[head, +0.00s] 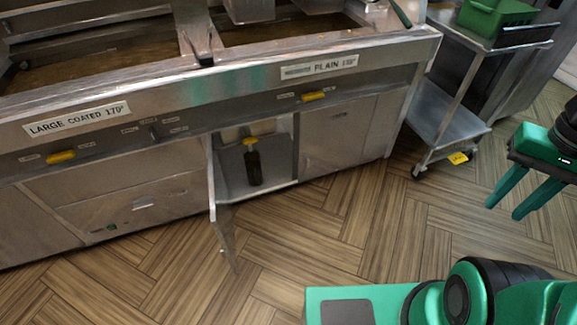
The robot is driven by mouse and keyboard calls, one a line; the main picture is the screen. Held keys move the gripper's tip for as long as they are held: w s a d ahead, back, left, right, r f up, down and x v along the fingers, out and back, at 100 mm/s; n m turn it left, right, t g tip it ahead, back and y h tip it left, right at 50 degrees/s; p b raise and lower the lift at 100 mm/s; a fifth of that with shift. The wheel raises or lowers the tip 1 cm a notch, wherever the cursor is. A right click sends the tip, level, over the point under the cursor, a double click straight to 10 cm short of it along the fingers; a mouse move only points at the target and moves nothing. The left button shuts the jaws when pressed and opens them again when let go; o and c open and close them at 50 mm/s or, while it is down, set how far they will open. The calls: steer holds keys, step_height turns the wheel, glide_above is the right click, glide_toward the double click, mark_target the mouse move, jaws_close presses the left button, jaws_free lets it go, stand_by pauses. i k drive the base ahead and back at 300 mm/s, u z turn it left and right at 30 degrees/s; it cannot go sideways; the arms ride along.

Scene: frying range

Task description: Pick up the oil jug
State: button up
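A dark, narrow, bottle-like thing (253,168) with a yellow piece (250,141) above it shows inside the open cabinet (280,180) under the fryer. It is small in view, and I cannot tell whether it is the oil jug or a fitting. No other thing in view is clearly an oil jug. My gripper (504,211) is at the right, above the floor, with its two green fingers apart and nothing between them. It is well away from the cabinet.
The cabinet door (221,210) stands open, jutting over the wooden floor (330,240). A steel cart (440,112) with a green container (495,17) on top stands at the upper right. The floor before the fryer (230,92) is clear.

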mark_target(252, 160)
steer(key=z, duration=2.2)
steer(key=k, duration=1.45)
steer(key=u, duration=1.65)
steer(key=i, duration=1)
